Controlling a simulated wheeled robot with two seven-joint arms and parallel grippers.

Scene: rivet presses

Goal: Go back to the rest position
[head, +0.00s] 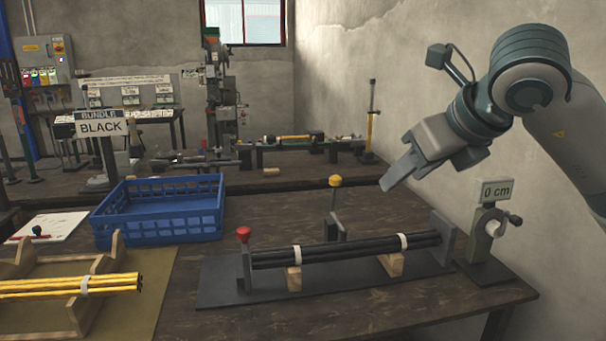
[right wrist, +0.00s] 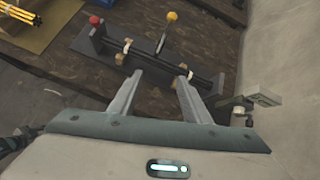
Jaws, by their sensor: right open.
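My right gripper (head: 400,172) is raised above the right end of the table, over the black rod bundle (head: 345,249). In the right wrist view its two fingers (right wrist: 160,82) are spread apart with nothing between them. The black bundle lies on wooden blocks in a dark fixture (head: 225,285), with white bands around it. The fixture, with a red knob at its left end, also shows in the right wrist view (right wrist: 190,72). My left gripper is not in view.
A dial stand reading "0 cm" (head: 497,190) stands at the right table end, near the wall. A blue crate (head: 160,230) is left of the fixture. Yellow rods (head: 110,283) lie in a wooden rack at lower left. A "BUNDLE BLACK" sign (head: 101,127) stands behind the crate.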

